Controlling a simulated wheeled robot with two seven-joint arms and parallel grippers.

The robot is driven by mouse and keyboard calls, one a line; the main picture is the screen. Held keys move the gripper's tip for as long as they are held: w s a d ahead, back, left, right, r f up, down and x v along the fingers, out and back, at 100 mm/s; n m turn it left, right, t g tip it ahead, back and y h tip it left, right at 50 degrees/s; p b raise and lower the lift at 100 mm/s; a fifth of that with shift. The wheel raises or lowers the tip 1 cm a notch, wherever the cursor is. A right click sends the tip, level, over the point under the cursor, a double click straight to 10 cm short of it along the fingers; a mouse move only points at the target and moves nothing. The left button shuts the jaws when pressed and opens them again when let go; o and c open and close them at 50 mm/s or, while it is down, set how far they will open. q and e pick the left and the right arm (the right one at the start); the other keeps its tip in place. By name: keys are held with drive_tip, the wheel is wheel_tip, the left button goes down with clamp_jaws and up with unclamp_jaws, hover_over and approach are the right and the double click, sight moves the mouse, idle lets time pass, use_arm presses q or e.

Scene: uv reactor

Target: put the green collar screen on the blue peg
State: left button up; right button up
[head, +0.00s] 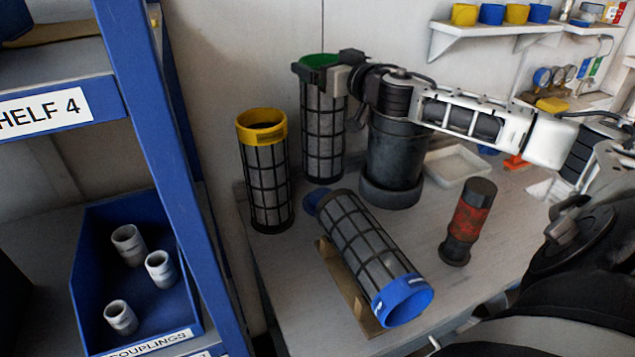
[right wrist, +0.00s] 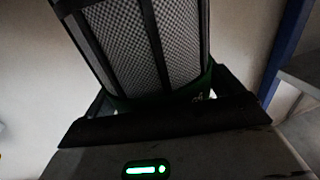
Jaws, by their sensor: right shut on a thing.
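The green collar screen (head: 322,135) is a dark mesh cylinder, upright at the back of the table, with its green collar on top. My right gripper (head: 322,70) is shut on that collar, reaching in from the right. In the right wrist view the mesh of the screen (right wrist: 160,45) rises beyond the jaws (right wrist: 160,108). I cannot tell whether its lower end touches the table. A small blue piece (head: 312,202) shows just below it, at the far end of a lying screen; I cannot tell whether it is the blue peg. My left gripper is not in view.
A yellow collar screen (head: 266,175) stands at the left. A blue collar screen (head: 372,250) lies on a brown cradle (head: 345,285). A dark canister (head: 395,155), a red-banded cylinder (head: 467,222) and a white tray (head: 457,165) are to the right. A blue shelf post (head: 175,150) borders the left.

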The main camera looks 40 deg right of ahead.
sight(325, 122)
wheel_tip(325, 122, down, 10)
drive_tip(key=b, duration=0.2)
drive_tip(key=shift+w+r, duration=0.15)
drive_tip(key=o, duration=1.2)
drive_tip(key=shift+c, duration=0.2)
